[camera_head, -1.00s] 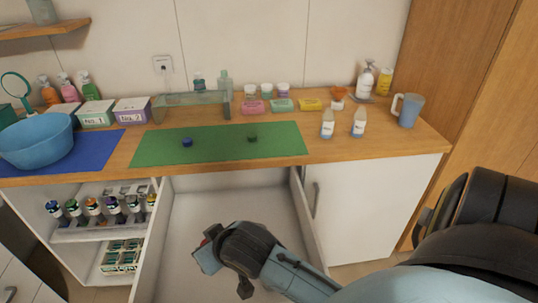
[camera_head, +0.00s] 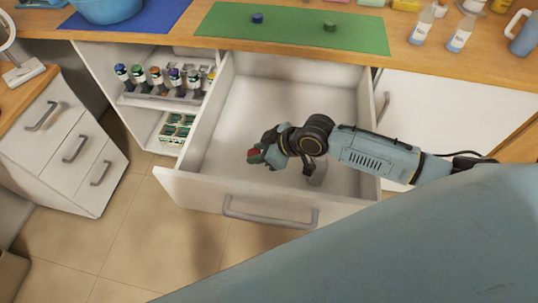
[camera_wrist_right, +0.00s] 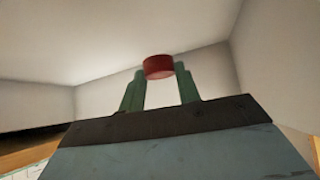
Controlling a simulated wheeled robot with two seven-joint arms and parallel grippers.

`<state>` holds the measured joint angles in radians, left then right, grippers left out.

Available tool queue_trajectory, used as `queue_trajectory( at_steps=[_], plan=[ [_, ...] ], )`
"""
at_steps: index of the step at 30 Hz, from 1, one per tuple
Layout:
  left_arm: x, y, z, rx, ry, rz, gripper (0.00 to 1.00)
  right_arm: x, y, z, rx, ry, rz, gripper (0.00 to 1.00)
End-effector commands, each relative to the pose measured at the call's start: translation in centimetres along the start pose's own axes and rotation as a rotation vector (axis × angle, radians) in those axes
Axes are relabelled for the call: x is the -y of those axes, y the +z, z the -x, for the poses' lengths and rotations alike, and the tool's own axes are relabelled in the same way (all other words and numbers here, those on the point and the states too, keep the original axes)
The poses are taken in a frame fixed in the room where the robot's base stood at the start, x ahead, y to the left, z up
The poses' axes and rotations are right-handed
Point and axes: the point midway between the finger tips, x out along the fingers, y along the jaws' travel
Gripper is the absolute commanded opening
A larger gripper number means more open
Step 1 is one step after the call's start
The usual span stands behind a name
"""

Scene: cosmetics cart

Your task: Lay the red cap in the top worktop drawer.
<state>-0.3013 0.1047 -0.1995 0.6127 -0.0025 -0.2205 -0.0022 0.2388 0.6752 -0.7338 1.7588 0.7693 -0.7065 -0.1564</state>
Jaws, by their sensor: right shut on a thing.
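The red cap (camera_wrist_right: 158,67) is between the fingertips of my right gripper (camera_wrist_right: 160,80), which is shut on it. In the head view the red cap (camera_head: 253,153) shows as a small red spot at the tip of my right gripper (camera_head: 257,154). The gripper is over the left part of the open top worktop drawer (camera_head: 268,108). In the wrist view, pale drawer walls surround the cap, and I cannot tell how far it is from the drawer floor. The visible part of the drawer is empty. My left gripper is not in view.
A blue cap (camera_head: 257,18) and a dark green cap (camera_head: 330,26) lie on the green mat (camera_head: 222,28). A shelf with several small bottles (camera_head: 155,78) is left of the drawer. A white drawer cabinet (camera_head: 62,145) stands at the far left.

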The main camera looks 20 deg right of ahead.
Motion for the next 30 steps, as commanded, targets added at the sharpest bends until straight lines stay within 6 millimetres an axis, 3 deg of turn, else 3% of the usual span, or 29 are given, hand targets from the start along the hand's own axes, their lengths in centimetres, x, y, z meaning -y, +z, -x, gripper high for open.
queue_trajectory(
  at_steps=[3, 15, 21, 27, 28, 30],
  plan=[
    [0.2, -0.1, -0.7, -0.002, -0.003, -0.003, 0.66, 0.1, 1.6, -1.6, 0.001, 0.000, -0.001, 0.08],
    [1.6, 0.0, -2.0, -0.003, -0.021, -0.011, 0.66, 0.1, 4.6, -4.6, 0.002, 0.001, -0.002, 0.08],
    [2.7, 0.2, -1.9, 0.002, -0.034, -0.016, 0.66, 0.1, 4.7, -4.8, -0.001, 0.001, 0.000, 0.08],
    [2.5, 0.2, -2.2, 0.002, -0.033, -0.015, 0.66, 0.1, 5.0, -5.0, 0.000, 0.001, 0.000, 0.08],
    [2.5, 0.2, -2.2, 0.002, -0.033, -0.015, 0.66, 0.1, 4.9, -5.0, 0.000, 0.001, 0.000, 0.37],
    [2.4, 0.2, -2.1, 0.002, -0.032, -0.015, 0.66, 0.1, 4.9, -4.9, 0.000, 0.001, 0.000, 0.46]
  ],
)
